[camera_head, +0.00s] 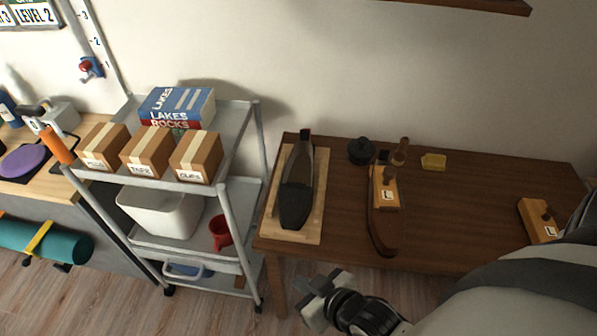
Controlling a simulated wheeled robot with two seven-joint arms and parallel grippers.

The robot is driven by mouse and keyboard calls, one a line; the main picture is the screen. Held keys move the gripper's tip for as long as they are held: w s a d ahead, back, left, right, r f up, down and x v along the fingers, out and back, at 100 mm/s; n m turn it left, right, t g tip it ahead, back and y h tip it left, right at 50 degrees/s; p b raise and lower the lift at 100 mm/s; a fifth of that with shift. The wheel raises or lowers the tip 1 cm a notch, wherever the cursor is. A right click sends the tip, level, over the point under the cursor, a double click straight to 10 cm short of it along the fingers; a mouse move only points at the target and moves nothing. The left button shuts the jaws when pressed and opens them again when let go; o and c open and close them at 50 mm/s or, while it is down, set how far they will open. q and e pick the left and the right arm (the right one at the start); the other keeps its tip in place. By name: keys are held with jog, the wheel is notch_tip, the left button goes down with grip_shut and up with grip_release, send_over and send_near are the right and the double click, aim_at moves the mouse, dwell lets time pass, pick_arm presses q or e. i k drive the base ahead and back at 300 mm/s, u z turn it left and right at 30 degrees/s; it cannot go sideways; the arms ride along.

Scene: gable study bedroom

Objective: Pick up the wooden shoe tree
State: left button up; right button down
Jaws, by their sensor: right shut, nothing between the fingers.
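A long brown wooden piece with a rounded front end (382,230) lies on the dark brown table (470,200). An orange-tan block with a white label and a knob sits on or against it. It looks like the wooden shoe tree, but I cannot tell for certain. A dark shoe (296,195) lies on a pale wooden board (312,225) to its left. My right gripper (314,292) is shut and empty, in front of and below the table's front edge, apart from these things. My left gripper is not in view.
A second labelled tan block (535,222) lies at the table's right, near my arm. A black round jar (361,151) and a yellow block (433,162) stand at the back. A white cart (229,200) with boxes is close on the left. The table's centre right is clear.

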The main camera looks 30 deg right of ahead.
aim_at(539, 223)
jog(key=z, duration=4.25)
jog(key=i, duration=2.4)
jog(key=u, duration=0.95)
